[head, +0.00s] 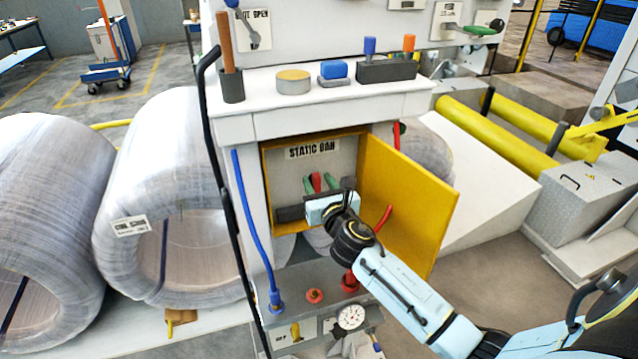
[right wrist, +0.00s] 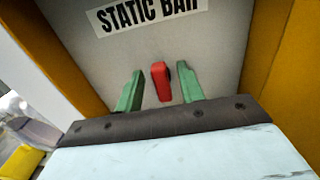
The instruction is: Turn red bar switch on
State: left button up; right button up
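The red bar switch (head: 317,181) is a small red handle on the grey back panel of an open yellow cabinet, below a "STATIC BAR" label (head: 312,150). In the right wrist view the red handle (right wrist: 160,82) is nearly upright. My right gripper (right wrist: 162,88) has reached into the cabinet. Its two green fingers stand on either side of the handle, with a small gap on each side. In the head view my right gripper (head: 320,183) covers the panel below the switch. My left gripper is out of view.
The open yellow cabinet door (head: 405,195) stands to the right of my right wrist. A red handle (head: 384,218) shows on it. A blue cable (head: 248,225) and a black hose run down the left. Large wrapped coils (head: 165,180) stand at left.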

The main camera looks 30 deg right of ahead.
grip_shut()
dwell(0.3)
jog(key=shift+m, duration=0.3)
jog(key=m, duration=0.3)
jog(key=shift+d+f+m, duration=0.1)
jog(key=shift+d+m, duration=0.15)
jog(key=shift+m, duration=0.15)
jog(key=shift+s+d+f+m+b, duration=0.1)
jog(key=shift+d+f+m, duration=0.1)
jog(key=shift+m, duration=2.05)
jog(key=shift+w+d+f+m+b, duration=0.1)
jog(key=shift+f+m+b, duration=0.05)
jog(key=shift+m, duration=2.05)
jog(key=shift+s+d+f+m+b, duration=0.1)
jog(key=shift+f+m, duration=0.1)
jog(key=shift+m, duration=2.05)
